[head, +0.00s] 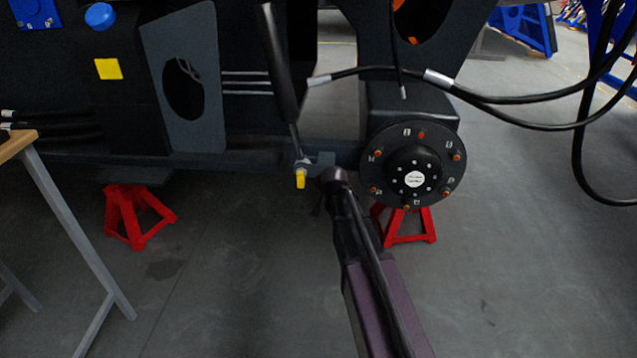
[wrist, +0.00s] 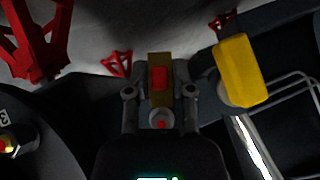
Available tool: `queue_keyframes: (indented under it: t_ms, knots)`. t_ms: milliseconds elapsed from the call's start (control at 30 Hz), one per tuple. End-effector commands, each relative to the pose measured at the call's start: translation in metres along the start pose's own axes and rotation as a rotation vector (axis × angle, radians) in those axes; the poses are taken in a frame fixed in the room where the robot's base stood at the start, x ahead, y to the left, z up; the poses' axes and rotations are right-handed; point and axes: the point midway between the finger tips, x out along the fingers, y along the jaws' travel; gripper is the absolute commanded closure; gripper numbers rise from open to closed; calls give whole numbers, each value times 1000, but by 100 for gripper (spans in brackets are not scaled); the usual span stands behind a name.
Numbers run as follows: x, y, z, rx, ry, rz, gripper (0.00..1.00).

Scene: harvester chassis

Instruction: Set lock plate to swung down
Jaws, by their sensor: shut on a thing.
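In the wrist view, my gripper (wrist: 159,72) has its two fingers on either side of a small dull-yellow plate with a red patch (wrist: 159,92), which appears to be the lock plate. The fingers are shut on it. A round grey pivot with a red centre (wrist: 161,119) shows at the plate's near end. In the head view, my arm's dark end (head: 337,183) is beside the chassis bracket, and it hides the plate and the fingers. The plate's exact angle cannot be told from these views.
A yellow-ended fitting (head: 300,179) hangs just left of my arm's end, below a dark cylinder (head: 280,65); its yellow end also shows in the wrist view (wrist: 240,70). A wheel hub (head: 413,165) is close on the right. Red stands (head: 135,215) hold the chassis. Black hoses (head: 500,98) cross the right.

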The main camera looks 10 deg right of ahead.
Motion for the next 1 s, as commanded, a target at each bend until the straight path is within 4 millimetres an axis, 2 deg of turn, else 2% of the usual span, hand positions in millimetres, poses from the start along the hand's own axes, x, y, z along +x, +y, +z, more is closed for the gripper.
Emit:
queue_keyframes:
  t_ms: [400, 967, 1000]
  knots:
    - [0, 8, 0, -159, -1, 159, 100]
    - [-1, 10, -1, -187, 0, 189, 100]
    - [-1, 10, -1, -187, 0, 189, 66]
